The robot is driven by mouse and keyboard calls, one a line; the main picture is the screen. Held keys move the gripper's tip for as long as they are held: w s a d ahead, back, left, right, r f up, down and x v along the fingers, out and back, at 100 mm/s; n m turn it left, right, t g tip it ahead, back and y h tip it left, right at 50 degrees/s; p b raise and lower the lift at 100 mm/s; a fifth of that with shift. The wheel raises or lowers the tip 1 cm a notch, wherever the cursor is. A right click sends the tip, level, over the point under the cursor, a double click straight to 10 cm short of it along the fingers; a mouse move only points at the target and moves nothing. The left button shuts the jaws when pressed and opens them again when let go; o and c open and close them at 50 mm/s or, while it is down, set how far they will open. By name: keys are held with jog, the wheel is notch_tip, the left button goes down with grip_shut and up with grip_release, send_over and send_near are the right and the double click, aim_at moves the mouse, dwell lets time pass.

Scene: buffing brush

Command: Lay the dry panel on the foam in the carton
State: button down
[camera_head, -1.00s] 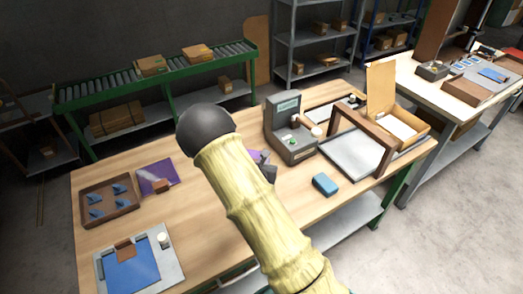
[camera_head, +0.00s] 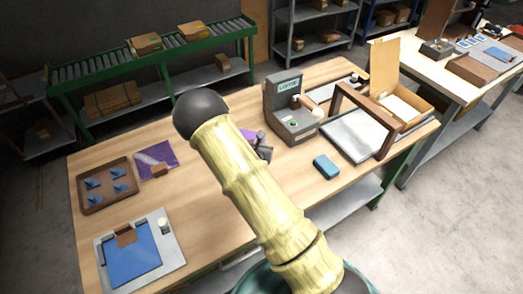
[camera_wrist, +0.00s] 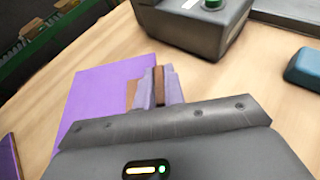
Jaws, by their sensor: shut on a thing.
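My gripper (camera_wrist: 159,82) is shut on the brown grip block (camera_wrist: 160,76) of a purple panel (camera_wrist: 92,95) in the wrist view. In the head view my arm hides most of this panel (camera_head: 247,134), and my gripper (camera_head: 264,150) shows beside it, left of the grey machine. I cannot tell whether the panel touches the table. A second purple panel (camera_head: 150,153) with a brown block lies at the table's left. The open carton (camera_head: 416,98) stands at the far right with its lid up and white foam (camera_head: 397,108) inside.
A grey machine (camera_head: 287,105) with a green button stands close right of my gripper. A brown upright frame (camera_head: 361,107) over a grey tray stands before the carton. A blue block (camera_head: 326,166) lies in front. A brown tray (camera_head: 108,204) and a blue sheet (camera_head: 133,262) are at left.

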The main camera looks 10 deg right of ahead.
jog(key=shift+f, duration=0.6)
jog(key=shift+f+p, duration=0.3)
jog(key=shift+f, duration=1.8)
jog(key=shift+f, duration=0.1)
jog(key=c, duration=1.5)
grip_release()
